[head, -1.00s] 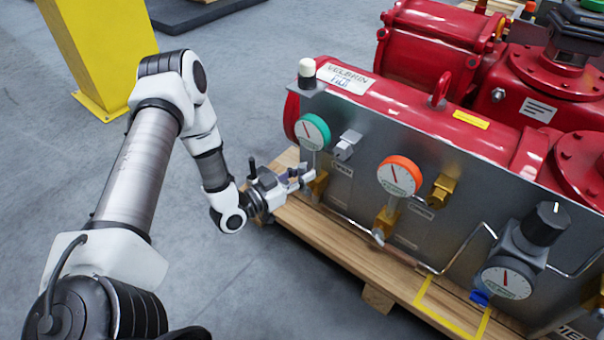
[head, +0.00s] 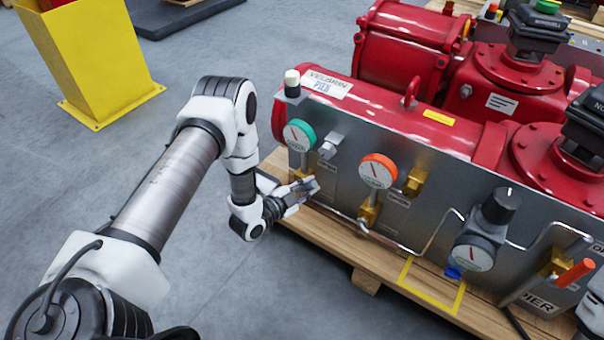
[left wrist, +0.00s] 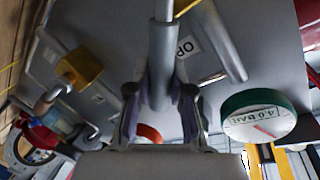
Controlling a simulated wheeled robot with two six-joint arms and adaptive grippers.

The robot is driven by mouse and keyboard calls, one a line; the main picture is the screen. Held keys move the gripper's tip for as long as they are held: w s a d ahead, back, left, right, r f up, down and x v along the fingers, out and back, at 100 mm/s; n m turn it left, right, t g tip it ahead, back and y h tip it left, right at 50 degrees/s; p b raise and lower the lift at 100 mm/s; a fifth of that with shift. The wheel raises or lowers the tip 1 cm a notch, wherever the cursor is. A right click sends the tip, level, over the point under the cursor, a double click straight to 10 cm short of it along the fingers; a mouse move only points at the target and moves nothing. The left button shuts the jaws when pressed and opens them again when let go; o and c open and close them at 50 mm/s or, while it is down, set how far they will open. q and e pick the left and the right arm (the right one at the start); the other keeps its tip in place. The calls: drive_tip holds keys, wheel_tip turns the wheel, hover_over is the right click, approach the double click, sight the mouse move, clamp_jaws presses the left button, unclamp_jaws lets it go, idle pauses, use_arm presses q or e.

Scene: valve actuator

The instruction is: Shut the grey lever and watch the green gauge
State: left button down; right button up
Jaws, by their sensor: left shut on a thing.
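My left gripper (head: 307,187) is at the grey panel, below and slightly right of the green gauge (head: 299,135). In the left wrist view its two fingers (left wrist: 160,95) are closed around the grey lever (left wrist: 163,60), a thick rod running up the picture between them. In the head view the gripper mostly hides the lever. The green gauge also shows in the left wrist view (left wrist: 258,118), with a white face, a red needle and "4.0 BAR" print. In the head view its needle leans up and left.
The orange gauge (head: 378,171) is right of the gripper, above a brass valve (head: 369,211). A grey-bodied gauge (head: 474,255) and an orange-handled lever (head: 575,272) are further right. The panel stands on a wooden pallet (head: 335,254). A yellow post (head: 88,60) stands left.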

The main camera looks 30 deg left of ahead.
use_arm(q)
drive_tip(key=shift+d+f+m+y+p, duration=0.3)
drive_tip(key=shift+d+m+p, duration=0.25)
drive_tip(key=shift+m+p, duration=0.25)
wheel_tip(320, 180, down, 6)
drive_tip(key=d+m+y+p, duration=0.1)
drive_tip(key=m+y+p, duration=0.1)
drive_tip(key=m, duration=0.4)
drive_tip(key=shift+d+y+p, duration=0.4)
drive_tip(key=shift+p, duration=0.15)
drive_tip(key=shift+s+r, duration=0.1)
drive_tip(key=c, duration=1)
unclamp_jaws()
